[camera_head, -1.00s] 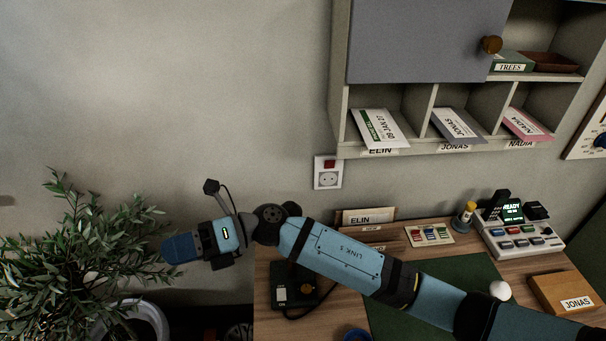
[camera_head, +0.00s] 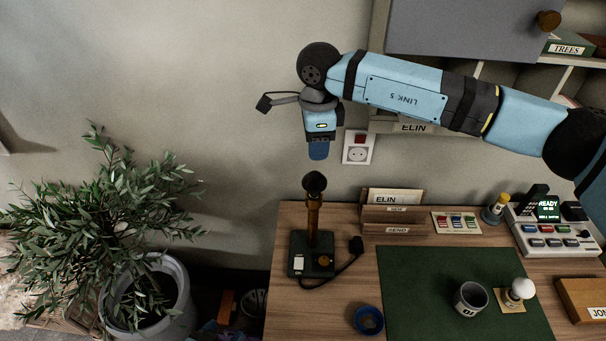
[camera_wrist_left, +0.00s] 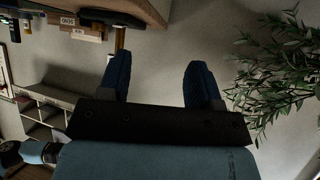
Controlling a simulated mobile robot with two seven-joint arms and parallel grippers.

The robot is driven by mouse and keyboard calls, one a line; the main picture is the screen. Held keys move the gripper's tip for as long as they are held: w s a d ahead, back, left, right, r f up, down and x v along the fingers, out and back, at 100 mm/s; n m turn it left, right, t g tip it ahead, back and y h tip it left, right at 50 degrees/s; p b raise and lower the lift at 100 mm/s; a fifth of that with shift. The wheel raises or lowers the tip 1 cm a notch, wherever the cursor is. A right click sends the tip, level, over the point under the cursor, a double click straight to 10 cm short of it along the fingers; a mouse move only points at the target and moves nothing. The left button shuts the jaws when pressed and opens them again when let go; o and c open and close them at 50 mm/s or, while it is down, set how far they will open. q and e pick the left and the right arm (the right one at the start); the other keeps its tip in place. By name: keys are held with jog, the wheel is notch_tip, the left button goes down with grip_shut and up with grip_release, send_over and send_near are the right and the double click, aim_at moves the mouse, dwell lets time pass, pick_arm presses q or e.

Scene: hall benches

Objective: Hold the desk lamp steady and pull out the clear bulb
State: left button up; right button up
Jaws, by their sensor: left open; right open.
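The desk lamp (camera_head: 313,222) stands upright on the desk's left end, with a brass stem on a dark square base. A dark, pear-shaped piece (camera_head: 315,182) tops the stem; I cannot tell whether the glass is clear. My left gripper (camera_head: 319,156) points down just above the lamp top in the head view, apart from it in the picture. In the left wrist view its two blue fingers (camera_wrist_left: 157,70) are spread with nothing between them. The lamp stem (camera_wrist_left: 120,39) shows there beyond the left-hand finger, which hides its upper part. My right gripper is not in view.
A white bulb (camera_head: 523,288) stands on a small wooden block. A grey cup (camera_head: 470,299) and a blue ring-shaped dish (camera_head: 368,320) are near the green mat (camera_head: 420,270). Letter holders (camera_head: 385,228) stand right of the lamp. A potted plant (camera_head: 150,260) is left of the desk.

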pick_arm(q)
jog(key=w+d+r+m+h, duration=0.1)
jog(key=w+d+r+h, duration=0.15)
jog(key=w, duration=0.35)
jog(key=w+d+r+m+h, duration=0.1)
jog(key=w+d+r+m, duration=0.1)
jog(key=w+d+r, duration=0.3)
jog(key=m+g+h, duration=0.1)
jog(key=m+h, duration=0.1)
jog(key=m, duration=0.1)
send_near(309, 223)
jog(key=shift+h, duration=0.25)
jog(key=x, duration=1.1)
jog(key=shift+w+f, duration=0.1)
grip_shut()
dwell(0.4)
